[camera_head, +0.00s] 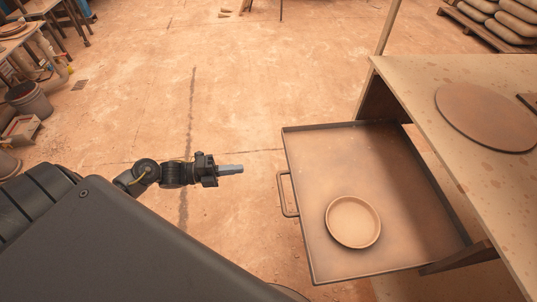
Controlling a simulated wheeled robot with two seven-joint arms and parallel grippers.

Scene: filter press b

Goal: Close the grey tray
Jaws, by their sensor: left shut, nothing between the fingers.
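The grey tray (306,172) is pulled out from under the wooden table on the right, on its left side. A U-shaped handle (285,195) sits on the tray's left edge. A shallow round dish (353,222) rests inside the tray, toward the near side. My left gripper (241,169) is shut and empty, pointing right. It is above the floor to the left of the tray, apart from the handle. My right gripper is not in view.
The table (440,82) carries a flat round disc (487,117). A pale post (389,27) stands at its far corner. Stacked sacks (508,22) lie on a pallet at the far right. Buckets (30,101) stand at the left. The middle floor is clear.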

